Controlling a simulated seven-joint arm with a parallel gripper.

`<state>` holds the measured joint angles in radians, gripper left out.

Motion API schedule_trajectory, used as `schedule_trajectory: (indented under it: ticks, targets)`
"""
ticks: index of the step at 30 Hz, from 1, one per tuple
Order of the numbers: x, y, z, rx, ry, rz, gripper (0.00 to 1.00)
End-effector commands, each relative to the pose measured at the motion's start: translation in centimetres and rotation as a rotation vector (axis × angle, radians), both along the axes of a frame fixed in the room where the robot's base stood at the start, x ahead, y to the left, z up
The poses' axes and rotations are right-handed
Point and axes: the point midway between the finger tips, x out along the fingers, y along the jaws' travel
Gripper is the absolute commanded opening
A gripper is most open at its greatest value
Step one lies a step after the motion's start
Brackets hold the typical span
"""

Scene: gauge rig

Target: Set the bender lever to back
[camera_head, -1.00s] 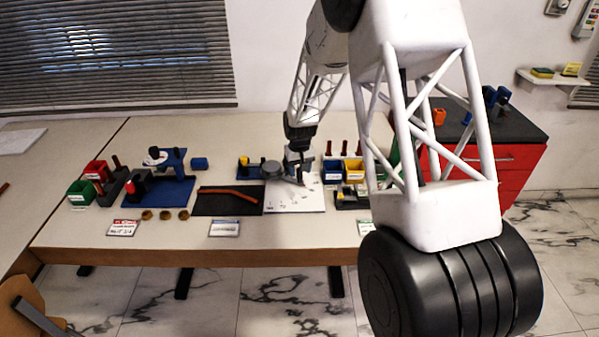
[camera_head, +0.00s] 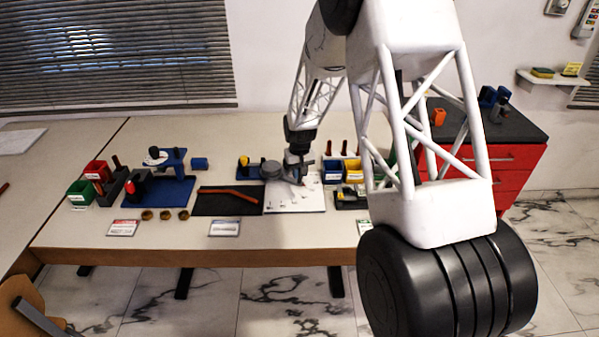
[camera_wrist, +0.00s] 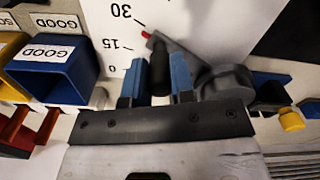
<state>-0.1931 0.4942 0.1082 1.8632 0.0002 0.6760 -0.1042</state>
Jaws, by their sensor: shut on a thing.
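The bender stands on the work table, its grey round die (camera_head: 270,169) at the back edge of a white angle plate (camera_head: 300,202). In the wrist view the die (camera_wrist: 226,82) is right of my fingers. The bender lever (camera_wrist: 182,58) is a grey arm with a red tip and a black upright grip (camera_wrist: 160,78). The red tip lies between the 15 and 30 marks. My gripper (camera_wrist: 161,82) is shut on the black grip, with a blue finger on each side. In the head view my gripper (camera_head: 294,172) is over the plate, its fingers partly hidden.
Blue and yellow bins stand right of the plate; the blue bin labelled GOOD (camera_wrist: 58,70) is close to my fingers. A dark mat (camera_head: 225,207) with an orange bent rod (camera_head: 228,192) lies to the left. A blue base with a yellow knob (camera_head: 244,161) adjoins the die.

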Motion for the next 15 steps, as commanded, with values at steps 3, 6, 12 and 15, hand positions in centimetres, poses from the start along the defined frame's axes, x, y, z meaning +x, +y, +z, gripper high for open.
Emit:
schedule_trajectory:
  ticks: [3,6,12,15]
  targets:
    - [0.0,0.0,0.0,0.000,0.000,0.003,0.00]
    - [0.2,-0.1,0.0,0.000,0.000,0.015,0.00]
    - [0.9,-0.5,0.0,0.000,-0.001,0.080,0.00]
    - [1.5,-0.7,0.0,0.000,0.000,0.134,0.00]
